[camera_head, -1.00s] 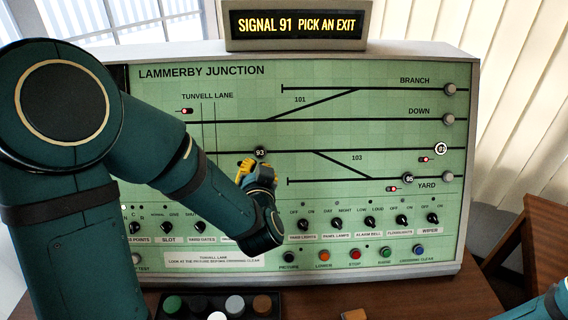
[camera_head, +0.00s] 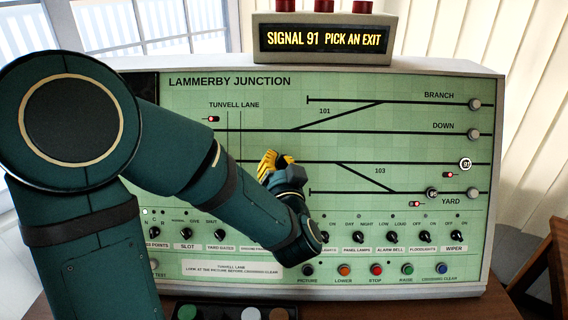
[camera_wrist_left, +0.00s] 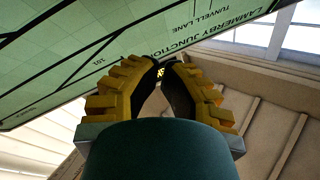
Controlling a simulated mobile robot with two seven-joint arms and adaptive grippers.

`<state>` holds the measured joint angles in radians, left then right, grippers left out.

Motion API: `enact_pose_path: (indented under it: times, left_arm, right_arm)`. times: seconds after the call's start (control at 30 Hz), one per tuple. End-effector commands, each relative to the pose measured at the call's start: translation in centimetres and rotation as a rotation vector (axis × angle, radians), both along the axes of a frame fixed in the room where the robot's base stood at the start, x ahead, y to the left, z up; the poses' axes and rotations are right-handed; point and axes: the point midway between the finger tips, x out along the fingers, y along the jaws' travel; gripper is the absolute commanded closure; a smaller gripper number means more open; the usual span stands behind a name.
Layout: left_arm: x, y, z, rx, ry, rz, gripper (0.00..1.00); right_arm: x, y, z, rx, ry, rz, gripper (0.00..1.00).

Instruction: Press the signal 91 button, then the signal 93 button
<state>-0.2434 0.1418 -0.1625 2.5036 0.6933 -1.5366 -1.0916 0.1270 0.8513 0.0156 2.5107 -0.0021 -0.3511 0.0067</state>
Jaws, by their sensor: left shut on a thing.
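The signal 91 button (camera_head: 466,163) is a round white-lit button on the right of the green panel (camera_head: 240,115), marked 91. The signal 93 button, on the middle track line, is hidden or nearly hidden behind my left gripper (camera_head: 268,162). That gripper has yellow fingers and is in front of the panel's middle; I cannot tell whether it touches. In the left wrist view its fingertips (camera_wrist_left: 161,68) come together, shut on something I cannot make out. The display (camera_head: 325,38) reads "SIGNAL 91 PICK AN EXIT". My right gripper is out of view.
A 95 button (camera_head: 432,193) and plain grey buttons (camera_head: 474,104) sit on the panel's right. Rotary knobs (camera_head: 357,237) and coloured push buttons (camera_head: 376,270) line its lower part. A dark tray of coloured caps (camera_head: 235,313) stands in front.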

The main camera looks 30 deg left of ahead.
Motion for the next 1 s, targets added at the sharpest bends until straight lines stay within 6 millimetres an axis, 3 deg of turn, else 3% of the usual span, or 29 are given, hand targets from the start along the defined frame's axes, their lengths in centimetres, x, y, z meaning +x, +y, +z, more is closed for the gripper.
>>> enact_pose_path:
  times: [0.6, 1.0]
  left_arm:
    - [5.5, 3.3, -3.6, -0.001, 0.001, 0.0, 1.0]
    - [6.2, 3.6, -3.8, 0.0, 0.0, -0.001, 1.0]
  right_arm:
    - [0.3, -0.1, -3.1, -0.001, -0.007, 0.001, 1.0]
    - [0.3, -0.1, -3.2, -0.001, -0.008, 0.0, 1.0]
